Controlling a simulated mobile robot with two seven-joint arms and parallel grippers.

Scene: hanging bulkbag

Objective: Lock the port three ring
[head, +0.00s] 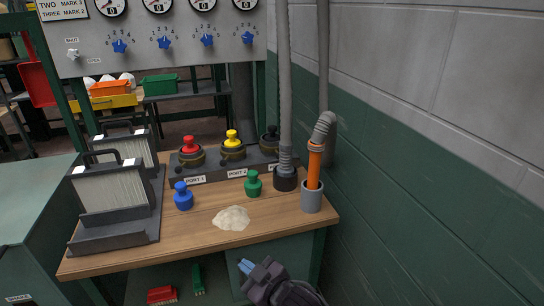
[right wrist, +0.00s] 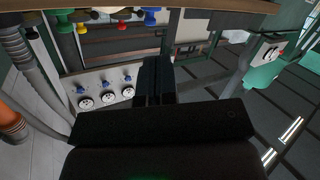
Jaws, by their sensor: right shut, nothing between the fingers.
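The port three fitting (head: 269,141) is a dark round ring and cap at the right end of the port block. It is small and partly behind the grey hose, so I cannot tell how its ring is turned. Port one (head: 191,155) carries a red cap and port two (head: 232,148) a yellow cap, each with a dark ring. My right gripper (head: 247,267) is shut and empty, low in front of the bench's front edge, well apart from the ports. Its dark fingers (right wrist: 154,80) show together in the right wrist view. My left gripper is not in view.
A grey hose (head: 285,90) hangs down to the bench by port three. An orange wand (head: 314,165) stands in a grey cup (head: 312,197). A blue cap (head: 183,196), a green cap (head: 253,184) and pale powder (head: 231,218) are on the bench. Filters (head: 110,187) stand left; a wall closes the right.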

